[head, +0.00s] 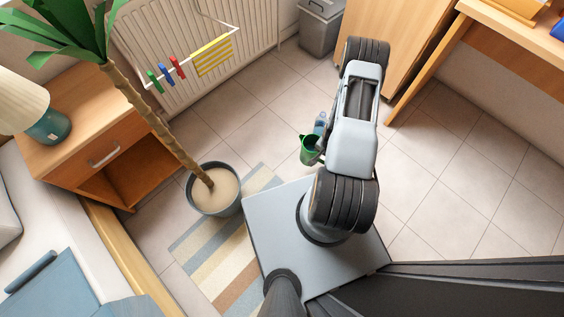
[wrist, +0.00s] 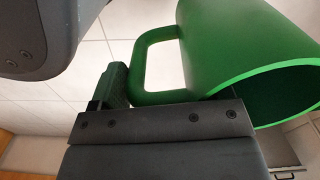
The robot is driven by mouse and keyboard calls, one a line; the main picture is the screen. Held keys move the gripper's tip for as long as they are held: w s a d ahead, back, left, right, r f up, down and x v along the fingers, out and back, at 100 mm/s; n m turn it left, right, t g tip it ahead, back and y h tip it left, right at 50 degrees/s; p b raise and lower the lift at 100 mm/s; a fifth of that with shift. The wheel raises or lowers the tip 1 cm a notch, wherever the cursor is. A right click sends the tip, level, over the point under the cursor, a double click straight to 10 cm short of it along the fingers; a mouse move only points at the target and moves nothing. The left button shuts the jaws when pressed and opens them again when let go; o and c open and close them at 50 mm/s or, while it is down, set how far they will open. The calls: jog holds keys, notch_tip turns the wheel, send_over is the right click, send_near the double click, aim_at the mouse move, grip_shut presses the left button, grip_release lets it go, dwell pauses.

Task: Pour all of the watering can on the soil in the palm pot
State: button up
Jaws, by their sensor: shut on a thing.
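The green watering can (head: 309,150) is beside my arm in the head view, above the tiled floor. In the wrist view its green body (wrist: 235,50) fills the upper right, with its open rim facing the lower right. My gripper (wrist: 125,95) is shut on the can's handle (wrist: 142,62). In the head view my gripper (head: 320,128) is mostly hidden by the arm. The palm pot (head: 214,208), a dark grey pot with pale soil (head: 222,190), stands to the lower left of the can, apart from it. The can's spout and contents cannot be made out.
The palm trunk (head: 150,115) leans up and left from the pot. A wooden nightstand (head: 105,150) with a lamp stands left. A radiator (head: 190,40) with a small drying rack is behind. A striped rug (head: 215,262) lies by the pot. Tiled floor between can and pot is clear.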

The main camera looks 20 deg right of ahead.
aim_at(303, 153)
jog(key=shift+s+f, duration=0.1)
jog(key=shift+f, duration=0.1)
jog(key=shift+w+a+f, duration=0.2)
jog(key=shift+w+a, duration=0.05)
jog(key=w+a+f+b, duration=0.1)
jog(key=w+a, duration=0.1)
jog(key=w+a+f+b, duration=0.1)
jog(key=w+a+f, duration=0.1)
jog(key=w+a+f+b, duration=0.1)
jog(key=w+a, duration=0.1)
jog(key=shift+a+f+b, duration=0.25)
jog(key=shift+a+b, duration=0.05)
jog(key=shift+b, duration=0.1)
jog(key=w+a+f+b, duration=0.3)
jog(key=f, duration=0.4)
jog(key=shift+f+b, duration=0.35)
jog(key=shift+b, duration=0.05)
jog(key=shift+f, duration=0.1)
